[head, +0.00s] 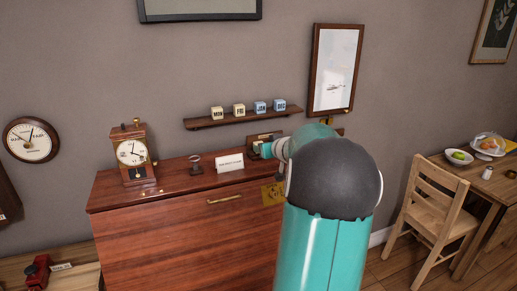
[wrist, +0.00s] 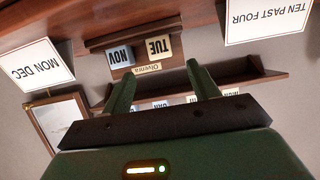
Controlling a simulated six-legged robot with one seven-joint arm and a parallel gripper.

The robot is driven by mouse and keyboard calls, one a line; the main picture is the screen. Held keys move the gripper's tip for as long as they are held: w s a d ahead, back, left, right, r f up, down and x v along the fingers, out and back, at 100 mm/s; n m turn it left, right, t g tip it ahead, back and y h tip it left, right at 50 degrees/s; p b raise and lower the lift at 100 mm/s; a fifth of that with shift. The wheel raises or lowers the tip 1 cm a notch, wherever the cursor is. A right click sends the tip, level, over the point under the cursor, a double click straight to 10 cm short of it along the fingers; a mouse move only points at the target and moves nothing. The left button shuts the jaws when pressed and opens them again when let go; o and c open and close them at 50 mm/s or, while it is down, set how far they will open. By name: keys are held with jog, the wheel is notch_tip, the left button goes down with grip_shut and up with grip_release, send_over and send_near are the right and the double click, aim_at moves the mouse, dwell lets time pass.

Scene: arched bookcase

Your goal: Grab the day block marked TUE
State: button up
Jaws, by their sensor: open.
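The TUE block (wrist: 158,47) is cream with dark letters and appears upside down in the wrist view. It sits beside the blue NOV block (wrist: 120,56) in a small dark wooden holder (wrist: 132,36) with an "Oliveira" label. My gripper (wrist: 160,72) is open and empty, its two green fingers pointing towards the holder. The TUE block lies beyond and between the fingertips, with a gap to them. In the head view my arm covers most of the gripper near the wooden holder (head: 264,137), and I cannot read the TUE block there.
A wall shelf (head: 235,117) holds MON (head: 217,113), FRI (head: 239,110), JAN (head: 260,107) and DEC (head: 280,105) blocks. On the cabinet (head: 190,225) stand a clock (head: 133,155), a small stand (head: 195,165) and a white card (head: 229,163). The wrist view shows cards reading MON DEC (wrist: 35,66) and TEN PAST FOUR (wrist: 265,20).

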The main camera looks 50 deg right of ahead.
jog(key=x, duration=0.8)
jog(key=shift+a, duration=0.1)
jog(key=shift+r, duration=0.1)
jog(key=c, duration=1.1)
jog(key=shift+o, duration=0.2)
jog(key=shift+r, duration=0.15)
